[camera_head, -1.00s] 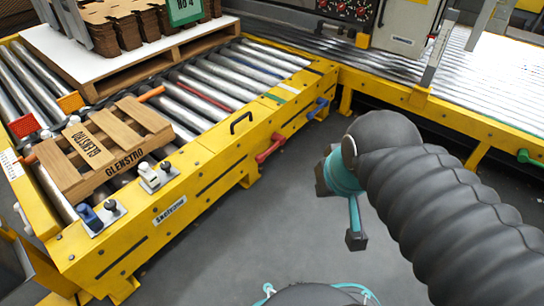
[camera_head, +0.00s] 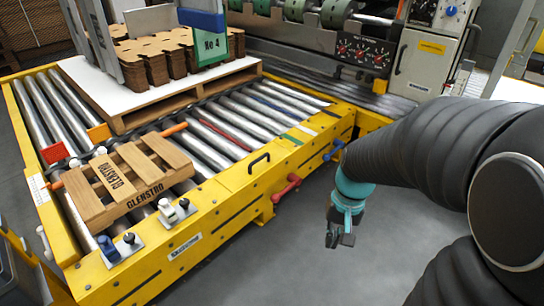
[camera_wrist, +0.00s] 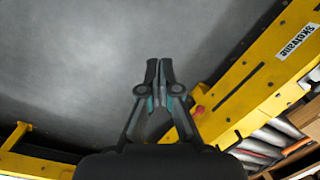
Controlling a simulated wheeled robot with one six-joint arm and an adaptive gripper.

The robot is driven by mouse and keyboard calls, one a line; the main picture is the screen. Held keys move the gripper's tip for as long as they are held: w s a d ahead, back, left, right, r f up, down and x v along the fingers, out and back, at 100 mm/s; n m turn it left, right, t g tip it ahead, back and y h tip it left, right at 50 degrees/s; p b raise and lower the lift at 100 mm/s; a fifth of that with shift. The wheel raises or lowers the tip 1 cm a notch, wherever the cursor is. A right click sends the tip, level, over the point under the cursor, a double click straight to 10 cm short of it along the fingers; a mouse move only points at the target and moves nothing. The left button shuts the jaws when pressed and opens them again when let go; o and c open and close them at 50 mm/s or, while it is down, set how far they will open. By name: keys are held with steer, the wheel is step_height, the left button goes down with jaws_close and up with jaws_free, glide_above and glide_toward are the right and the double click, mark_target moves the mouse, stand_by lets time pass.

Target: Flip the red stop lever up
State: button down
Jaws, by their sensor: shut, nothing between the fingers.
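The red stop lever (camera_head: 286,187) sits on the outer side of the yellow conveyor frame (camera_head: 228,212), right of the black handle. It slopes from lower left to upper right. My gripper (camera_head: 340,240) is shut and empty, pointing down over the grey floor. It is to the right of the red lever and apart from it. In the wrist view my gripper (camera_wrist: 159,64) shows closed fingertips over bare floor.
A blue lever (camera_head: 333,150) is farther along the same frame side. A black handle (camera_head: 259,162) is on the frame top. A wooden pallet (camera_head: 100,207) lies on the rollers; another loaded pallet (camera_head: 185,98) stands behind. The floor (camera_head: 260,265) in front is clear.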

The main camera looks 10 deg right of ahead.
steer(key=w+a+f+m+t+y+p, duration=0.15)
steer(key=w+f+m+y, duration=0.35)
steer(key=f, duration=0.6)
steer(key=w+a+f+m+t+y+p, duration=0.1)
steer(key=w+a+f+m+y+p, duration=0.15)
steer(key=w+f+m, duration=0.6)
steer(key=w+a+f+m+t+y+p, duration=0.1)
steer(key=w+f+m+t+y+p, duration=0.3)
steer(key=f, duration=0.9)
steer(key=w+d+f+t+b, duration=0.2)
steer(key=w+d+f+t, duration=0.1)
steer(key=w+f, duration=0.1)
steer(key=w+d+r+m+t+h, duration=0.2)
steer(key=w+d+r+t, duration=0.1)
steer(key=w, duration=0.5)
steer(key=shift+d+t, duration=0.85)
steer(key=shift+d, duration=0.15)
steer(key=shift+w+r, duration=0.1)
steer(key=w+a+r+p, duration=0.1)
steer(key=w+a+r, duration=0.1)
steer(key=w+a, duration=0.5)
steer(key=shift+w+a+r, duration=0.2)
steer(key=shift+a+r, duration=0.1)
steer(key=shift+a, duration=0.45)
